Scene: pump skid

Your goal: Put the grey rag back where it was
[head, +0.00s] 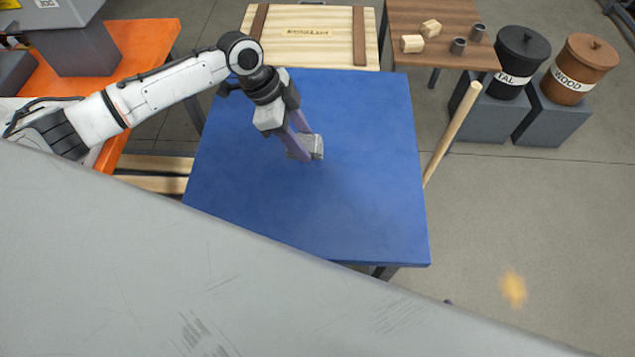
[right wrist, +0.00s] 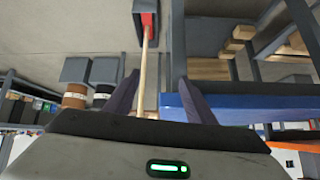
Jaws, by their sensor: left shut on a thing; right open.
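The grey rag (head: 318,146) is a small crumpled bundle between the fingers of my left gripper (head: 306,146), in the head view. My left gripper is shut on it and points down over the middle of the blue-topped table (head: 350,200). I cannot tell whether the rag touches the tabletop. My right gripper (right wrist: 158,98) shows in the right wrist view, its two dark fingers apart with nothing held between them. The right gripper does not show in the head view.
A wooden crate lid (head: 310,50) lies behind the blue table. A wooden pole (head: 452,133) leans at its right edge. A brown table (head: 445,18) holds wood blocks and small metal cups. Black (head: 519,70) and brown (head: 578,72) bins stand right. The blue top is otherwise clear.

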